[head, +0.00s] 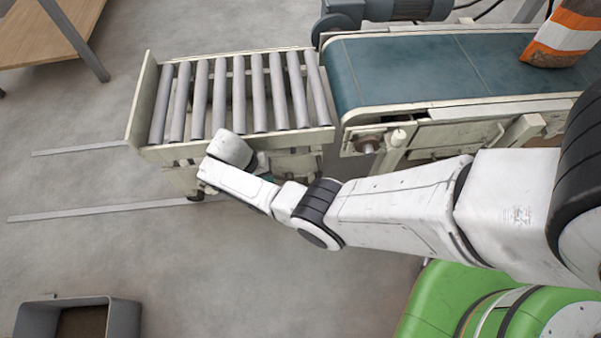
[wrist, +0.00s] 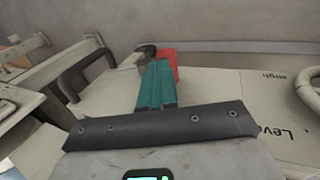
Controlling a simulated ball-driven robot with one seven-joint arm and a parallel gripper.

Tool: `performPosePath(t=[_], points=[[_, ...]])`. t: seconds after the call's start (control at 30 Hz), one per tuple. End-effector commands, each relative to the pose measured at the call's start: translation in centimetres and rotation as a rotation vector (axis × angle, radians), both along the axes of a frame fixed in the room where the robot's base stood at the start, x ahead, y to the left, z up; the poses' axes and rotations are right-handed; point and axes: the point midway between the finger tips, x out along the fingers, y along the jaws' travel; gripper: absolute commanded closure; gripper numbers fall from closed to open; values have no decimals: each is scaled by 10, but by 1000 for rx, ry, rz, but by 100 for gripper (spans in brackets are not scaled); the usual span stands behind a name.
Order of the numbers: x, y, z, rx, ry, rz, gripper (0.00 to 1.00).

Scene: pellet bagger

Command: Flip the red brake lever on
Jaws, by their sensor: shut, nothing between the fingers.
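The red brake lever (wrist: 168,60) shows in the wrist view just beyond the tips of my gripper, partly hidden by them. Its lower part is out of sight, so I cannot tell its full tilt or whether the fingers touch it. My gripper (wrist: 156,68) has teal fingers that lie together, shut with nothing between them. In the head view my arm reaches to the front side of the roller table (head: 137,105). There my wrist hides most of the gripper, and the lever cannot be seen.
In the wrist view a dark handle (wrist: 84,62) stands left of the fingers, and a pale lettered panel (wrist: 255,95) lies right. A blue conveyor belt (head: 430,68) with a striped bag (head: 562,38) adjoins the rollers.

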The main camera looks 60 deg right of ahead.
Motion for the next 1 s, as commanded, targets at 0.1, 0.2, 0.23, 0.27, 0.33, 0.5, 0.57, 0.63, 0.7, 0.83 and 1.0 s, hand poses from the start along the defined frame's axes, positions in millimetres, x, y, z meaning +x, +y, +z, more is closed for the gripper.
performPosePath(t=[0.1,0.2,0.23,0.27,0.33,0.5,0.57,0.63,0.7,0.83,1.0], points=[[3,3,-5,1,-1,1,100],[5,4,-7,1,-1,1,100],[5,4,-7,1,-1,0,100],[6,5,-7,1,-1,0,100],[6,5,-7,1,-2,0,100],[7,5,-8,2,-2,0,100],[6,5,-8,2,-2,0,100],[6,5,-8,2,-1,0,100],[6,5,-8,2,-1,0,100],[6,5,-8,2,0,-1,100],[4,3,0,2,0,-1,100]])
